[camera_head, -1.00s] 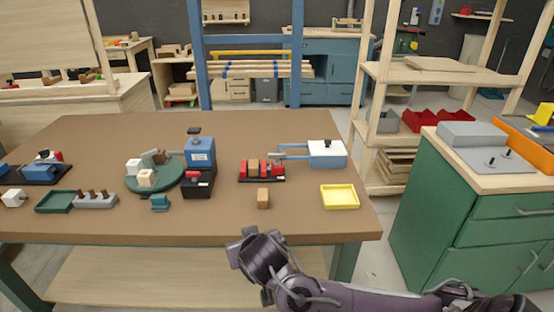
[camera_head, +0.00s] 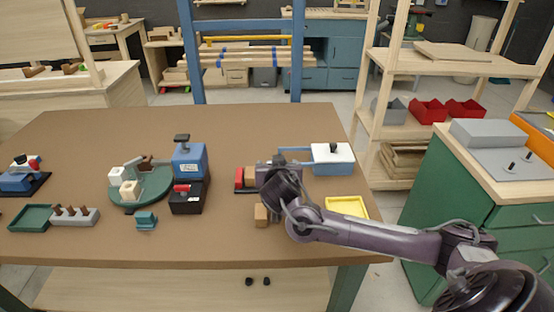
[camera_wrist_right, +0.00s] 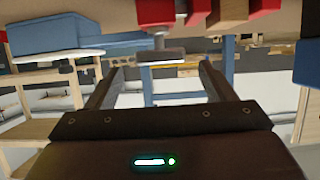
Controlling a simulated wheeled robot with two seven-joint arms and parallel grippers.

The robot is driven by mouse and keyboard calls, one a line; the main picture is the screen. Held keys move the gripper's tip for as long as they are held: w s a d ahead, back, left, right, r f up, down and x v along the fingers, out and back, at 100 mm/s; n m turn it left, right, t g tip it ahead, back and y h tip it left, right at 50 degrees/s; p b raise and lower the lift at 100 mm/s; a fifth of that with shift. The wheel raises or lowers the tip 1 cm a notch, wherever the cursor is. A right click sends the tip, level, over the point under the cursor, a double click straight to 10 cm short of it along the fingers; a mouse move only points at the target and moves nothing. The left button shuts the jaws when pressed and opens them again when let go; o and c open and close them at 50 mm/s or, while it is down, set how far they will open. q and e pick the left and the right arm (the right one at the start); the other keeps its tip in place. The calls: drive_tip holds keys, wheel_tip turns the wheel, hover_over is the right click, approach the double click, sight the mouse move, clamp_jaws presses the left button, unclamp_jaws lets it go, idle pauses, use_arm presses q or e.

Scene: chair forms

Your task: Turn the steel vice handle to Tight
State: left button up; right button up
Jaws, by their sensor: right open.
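The red vice (camera_head: 239,178), with a wooden block in it, sits on the brown workbench, partly hidden behind my right gripper (camera_head: 274,172). In the right wrist view the vice's red body (camera_wrist_right: 155,12) shows at the top edge. Its steel handle (camera_wrist_right: 160,57) hangs from a short shaft, at the far end of the gap between the right gripper's fingers (camera_wrist_right: 161,66). The fingers are apart on either side of it; I cannot tell whether they touch it. My left gripper is not in view.
A blue box with a white top (camera_head: 333,157) stands right of the vice, and a yellow tray (camera_head: 346,207) in front of it. A wooden block (camera_head: 261,214) stands close below my gripper. A blue machine (camera_head: 189,163) and round green plate (camera_head: 150,196) are to the left.

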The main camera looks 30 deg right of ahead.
drive_tip(key=shift+x, duration=1.45)
drive_tip(key=shift+c, duration=0.5)
